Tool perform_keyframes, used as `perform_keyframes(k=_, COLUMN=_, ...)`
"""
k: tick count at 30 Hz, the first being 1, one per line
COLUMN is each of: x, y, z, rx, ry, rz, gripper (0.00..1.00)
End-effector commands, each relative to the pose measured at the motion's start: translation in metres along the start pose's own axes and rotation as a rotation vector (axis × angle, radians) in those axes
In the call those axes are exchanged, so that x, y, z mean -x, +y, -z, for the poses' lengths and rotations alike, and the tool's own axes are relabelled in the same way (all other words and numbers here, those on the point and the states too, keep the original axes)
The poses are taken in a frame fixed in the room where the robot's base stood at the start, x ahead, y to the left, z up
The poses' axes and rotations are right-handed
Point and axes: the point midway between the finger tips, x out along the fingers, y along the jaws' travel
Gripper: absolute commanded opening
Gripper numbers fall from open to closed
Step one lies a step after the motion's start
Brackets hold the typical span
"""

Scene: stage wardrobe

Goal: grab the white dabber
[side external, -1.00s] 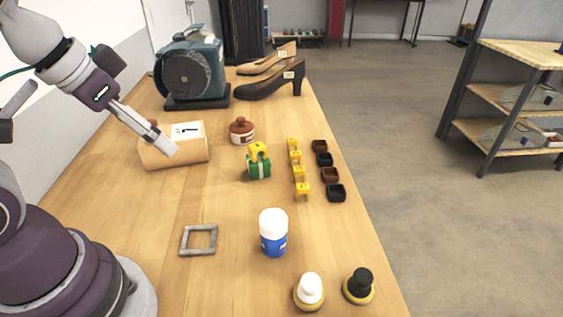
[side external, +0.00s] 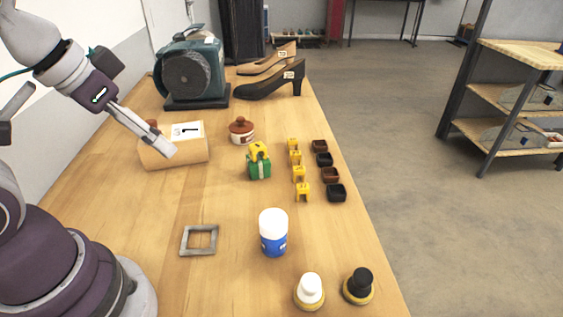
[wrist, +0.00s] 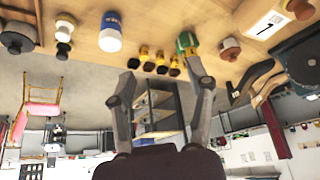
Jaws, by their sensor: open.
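The white dabber (side external: 310,291) stands upright on the table near the front edge in the side view, with a white top and a yellowish base. In the wrist view the white dabber (wrist: 64,29) is at the upper left. A similar black-topped dabber (side external: 358,285) stands just right of it. My gripper (side external: 165,146) is open and empty, far back and left of the white dabber, in front of or over a wooden block (side external: 158,155). The open fingers (wrist: 159,84) fill the middle of the wrist view.
A white-and-blue bottle (side external: 273,236) stands just behind the white dabber. A grey square frame (side external: 183,240) lies to the left. Small yellow pieces (side external: 299,173), dark little boxes (side external: 329,175), a lidded pot (side external: 242,134) and a green-yellow item (side external: 259,168) stand farther back. The right table edge is close.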

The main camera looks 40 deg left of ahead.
Motion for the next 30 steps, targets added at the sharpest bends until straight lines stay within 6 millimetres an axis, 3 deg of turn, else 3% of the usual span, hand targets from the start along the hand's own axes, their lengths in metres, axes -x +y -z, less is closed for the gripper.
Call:
perform_keyframes(k=2, x=0.0, y=0.0, z=0.0, rx=0.0, ry=0.0, rz=0.0, gripper=0.53)
perform_keyframes(k=4, x=0.0, y=0.0, z=0.0, rx=0.0, ry=0.0, rz=0.0, gripper=0.59)
perform_keyframes(k=11, x=0.0, y=0.0, z=0.0, rx=-0.001, ry=0.0, rz=0.0, gripper=0.59)
perform_keyframes(k=14, x=-0.004, y=0.006, z=0.005, rx=-0.081, ry=-0.02, rz=-0.021, gripper=0.59)
perform_keyframes(k=17, x=-0.019, y=0.029, z=0.02, rx=-0.34, ry=-0.075, rz=-0.099, gripper=0.59)
perform_keyframes(k=21, x=-0.056, y=0.081, z=0.035, rx=-0.827, ry=-0.126, rz=-0.302, gripper=0.59)
perform_keyframes(k=27, x=-0.101, y=0.143, z=0.025, rx=-1.296, ry=-0.104, rz=-0.583, gripper=0.59)
perform_keyframes(k=30, x=-0.111, y=0.157, z=0.019, rx=-1.394, ry=-0.085, rz=-0.654, gripper=0.59)
